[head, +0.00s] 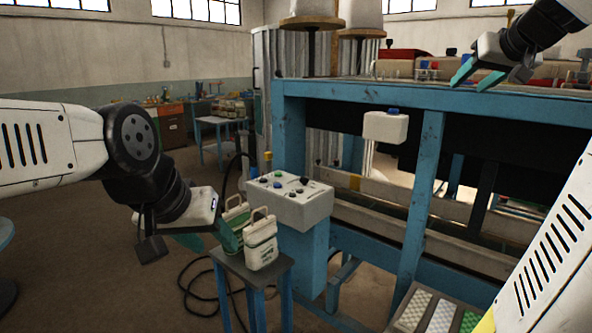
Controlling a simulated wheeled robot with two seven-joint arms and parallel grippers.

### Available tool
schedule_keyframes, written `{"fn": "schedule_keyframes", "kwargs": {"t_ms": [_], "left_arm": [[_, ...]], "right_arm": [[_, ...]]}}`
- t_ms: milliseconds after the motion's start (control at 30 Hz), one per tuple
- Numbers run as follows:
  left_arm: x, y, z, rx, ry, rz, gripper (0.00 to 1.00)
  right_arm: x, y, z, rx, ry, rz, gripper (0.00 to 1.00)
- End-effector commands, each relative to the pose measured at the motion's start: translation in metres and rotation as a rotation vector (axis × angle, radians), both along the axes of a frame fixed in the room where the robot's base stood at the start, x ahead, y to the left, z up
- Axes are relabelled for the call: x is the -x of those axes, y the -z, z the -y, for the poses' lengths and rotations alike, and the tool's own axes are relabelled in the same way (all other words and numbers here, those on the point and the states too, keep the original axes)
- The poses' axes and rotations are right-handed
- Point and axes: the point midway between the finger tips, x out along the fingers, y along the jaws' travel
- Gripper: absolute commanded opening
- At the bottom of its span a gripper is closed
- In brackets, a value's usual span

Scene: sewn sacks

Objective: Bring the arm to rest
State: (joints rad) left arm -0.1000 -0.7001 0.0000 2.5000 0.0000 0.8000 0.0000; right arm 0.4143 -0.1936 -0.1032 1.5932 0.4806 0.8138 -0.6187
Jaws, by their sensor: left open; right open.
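My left gripper (208,240) hangs at the left of the small stool (262,268), its teal fingers apart and nothing seen between them. My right gripper (477,76) is at the upper right, open and empty, in front of the blue bench's top edge.
The blue bench frame (425,200) fills the right side. A grey control box (290,200) with coloured buttons stands on a blue post beside the stool. A tray of white and green pieces (438,315) lies at the lower right. Black cables run across the floor; the floor at left is open.

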Motion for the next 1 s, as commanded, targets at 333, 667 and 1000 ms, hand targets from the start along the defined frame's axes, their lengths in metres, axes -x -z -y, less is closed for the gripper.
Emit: {"fn": "schedule_keyframes", "kwargs": {"t_ms": [333, 667, 1000], "left_arm": [[0.0, 0.0, 0.0, 0.0, 0.0, 0.0, 0.48], [0.0, 0.0, 0.0, 0.0, 0.0, 0.0, 0.48], [0.0, 0.0, 0.0, 0.0, 0.0, 0.0, 0.48]], "right_arm": [[0.094, 0.122, -0.166, -0.085, -0.159, -0.248, 0.48], [0.202, 0.239, -0.241, -0.034, -0.244, -0.438, 0.48], [0.215, 0.254, -0.245, -0.025, -0.248, -0.459, 0.48]]}}
